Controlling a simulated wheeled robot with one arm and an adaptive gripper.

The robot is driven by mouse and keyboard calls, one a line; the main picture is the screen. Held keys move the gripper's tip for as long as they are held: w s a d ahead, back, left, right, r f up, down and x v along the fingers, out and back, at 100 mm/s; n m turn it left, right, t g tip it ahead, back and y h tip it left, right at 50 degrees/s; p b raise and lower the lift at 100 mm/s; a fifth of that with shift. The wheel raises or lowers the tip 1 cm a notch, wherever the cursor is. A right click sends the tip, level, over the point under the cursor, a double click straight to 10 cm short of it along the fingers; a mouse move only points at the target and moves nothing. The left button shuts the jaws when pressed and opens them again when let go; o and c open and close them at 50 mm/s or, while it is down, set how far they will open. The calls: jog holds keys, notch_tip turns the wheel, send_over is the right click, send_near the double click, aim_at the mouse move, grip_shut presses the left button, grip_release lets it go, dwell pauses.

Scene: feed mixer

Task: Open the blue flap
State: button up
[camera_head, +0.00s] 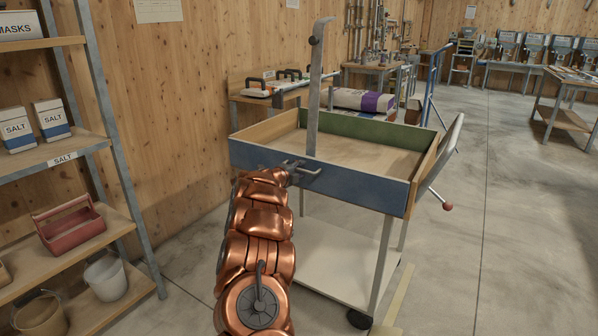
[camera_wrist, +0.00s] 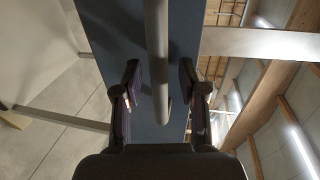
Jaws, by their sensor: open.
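The blue flap (camera_head: 365,191) stands upright as the near wall of a wooden tray on a trolley. A grey bar handle (camera_head: 313,172) sits on its outer face. My gripper (camera_head: 294,172) is at that handle, partly hidden by my copper arm. In the wrist view the flap (camera_wrist: 101,20) runs behind my open gripper (camera_wrist: 160,78). The handle bar (camera_wrist: 157,35) passes between the two fingers, with a gap on each side. A tall grey upright bar (camera_head: 315,95) rises at the flap, with a short peg near its top; how it joins the flap is unclear.
The tray has a green far wall (camera_head: 350,126) and looks empty. A lever with a red knob (camera_head: 447,206) sticks out at its right. A shelf (camera_head: 75,149) with salt packs, a red toolbox (camera_head: 70,226) and buckets stands left. Floor (camera_head: 510,200) at the right is clear.

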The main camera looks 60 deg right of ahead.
grip_shut()
dwell(0.6)
